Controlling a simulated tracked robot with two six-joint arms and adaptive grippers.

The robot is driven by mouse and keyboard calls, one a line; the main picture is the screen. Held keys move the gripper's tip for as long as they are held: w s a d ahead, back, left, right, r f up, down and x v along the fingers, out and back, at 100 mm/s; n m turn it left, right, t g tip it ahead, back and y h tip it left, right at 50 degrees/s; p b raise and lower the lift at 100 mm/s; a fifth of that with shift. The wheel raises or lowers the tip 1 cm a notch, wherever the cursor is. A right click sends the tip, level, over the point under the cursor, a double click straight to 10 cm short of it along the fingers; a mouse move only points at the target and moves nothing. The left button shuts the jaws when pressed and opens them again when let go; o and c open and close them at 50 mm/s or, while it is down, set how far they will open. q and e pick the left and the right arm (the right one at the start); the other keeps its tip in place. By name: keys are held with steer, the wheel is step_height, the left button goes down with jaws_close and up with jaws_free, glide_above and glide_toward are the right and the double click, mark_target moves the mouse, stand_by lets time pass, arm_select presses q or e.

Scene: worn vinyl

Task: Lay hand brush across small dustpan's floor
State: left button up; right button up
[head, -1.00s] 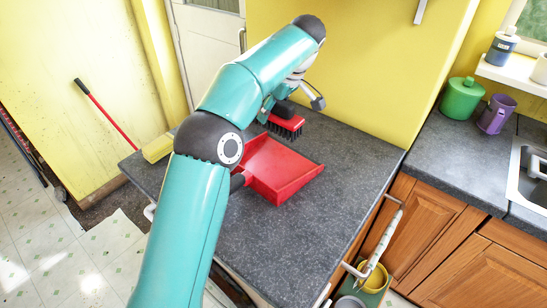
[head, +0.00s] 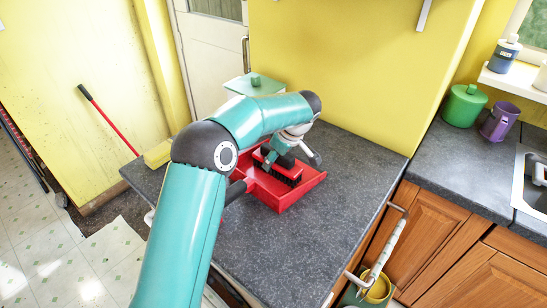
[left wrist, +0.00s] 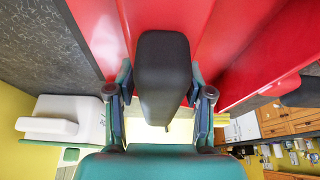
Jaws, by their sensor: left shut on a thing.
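The small red dustpan (head: 312,181) lies on the dark countertop, its black handle towards my left arm. The hand brush (head: 284,177) has a red block and black bristles, which point down over the dustpan's floor, inside its walls. I cannot tell whether the bristles touch the floor. My left gripper (left wrist: 160,98) is shut on the brush's black handle (left wrist: 163,65), with a finger on either side. The red dustpan fills the wrist view behind the handle. My left forearm and wrist hide part of the dustpan and brush in the head view. My right gripper is not in view.
The dark countertop (head: 270,250) is clear in front of the dustpan. A yellow broom head (head: 158,154) with a red stick stands beyond its left edge. A green canister (head: 464,105) and a purple mug (head: 499,121) stand on the right counter, near the sink.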

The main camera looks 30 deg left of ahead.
arm_select(q)
steer(key=o, duration=1.2)
steer(key=shift+r, duration=0.1)
steer(key=v, duration=1.2)
